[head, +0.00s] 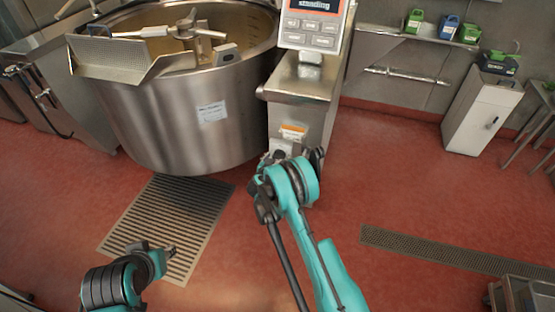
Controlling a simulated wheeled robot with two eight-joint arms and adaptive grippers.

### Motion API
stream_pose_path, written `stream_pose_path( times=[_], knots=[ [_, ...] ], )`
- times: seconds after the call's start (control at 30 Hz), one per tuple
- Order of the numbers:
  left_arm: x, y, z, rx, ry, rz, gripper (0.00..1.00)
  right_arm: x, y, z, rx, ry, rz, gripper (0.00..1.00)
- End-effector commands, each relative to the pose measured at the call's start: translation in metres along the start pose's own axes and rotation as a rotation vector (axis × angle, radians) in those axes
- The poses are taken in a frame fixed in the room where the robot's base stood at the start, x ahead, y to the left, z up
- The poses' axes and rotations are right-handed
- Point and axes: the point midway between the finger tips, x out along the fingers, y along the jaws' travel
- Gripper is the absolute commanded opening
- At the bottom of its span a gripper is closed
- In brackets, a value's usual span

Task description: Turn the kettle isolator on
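The mixing kettle (185,115) is a large steel bowl with a stirrer inside, at the upper left. A steel column (305,85) stands at its right and carries a control panel (312,25) whose screen reads "standing". An orange-and-white label (292,132) is on the column's front. The isolator switch cannot be made out clearly; the area just below the label is mostly covered by my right gripper (287,157). That gripper is right at the column's lower front, its fingertips largely hidden by my wrist; contact cannot be told. My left gripper (170,251) is low over the floor grate, apart from the kettle.
A floor grate (165,225) lies in front of the kettle, and a long drain (440,250) runs at the right. A white cabinet (482,112) and a wall shelf (425,34) with bottles are at the back right. The red floor between is clear.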

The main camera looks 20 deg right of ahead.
Motion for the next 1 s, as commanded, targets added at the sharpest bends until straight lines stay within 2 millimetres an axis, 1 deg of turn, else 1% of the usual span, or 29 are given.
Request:
stream_pose_path(
  times=[0.17, 0.27, 0.37, 0.6, 0.7, 0.83, 1.0],
  knots=[
    [0.0, 0.0, 0.0, 0.0, 0.0, 0.0, 0.33, -0.003, 0.0, 0.0, -0.001, 0.0, 0.0, 0.67],
    [0.0, 0.0, 0.0, 0.0, 0.0, 0.0, 0.33, -0.015, -0.001, 0.0, -0.002, 0.0, -0.001, 0.67],
    [0.0, 0.0, 0.0, 0.0, 0.0, 0.0, 0.33, -0.034, -0.001, 0.0, -0.003, 0.0, -0.003, 0.67],
    [0.0, 0.0, 0.0, 0.0, 0.0, 0.0, 0.33, -0.086, -0.001, 0.0, -0.001, 0.0, -0.003, 0.67],
    [0.0, 0.0, 0.0, 0.0, 0.0, 0.0, 0.33, -0.103, -0.001, 0.0, -0.002, -0.001, -0.001, 0.67],
    [0.0, 0.0, 0.0, 0.0, 0.0, 0.0, 0.33, -0.116, -0.001, 0.0, -0.001, 0.0, -0.001, 0.67],
    [0.0, 0.0, 0.0, 0.0, 0.0, 0.0, 0.33, -0.12, 0.0, 0.0, 0.0, 0.0, 0.001, 0.67]
  ],
)
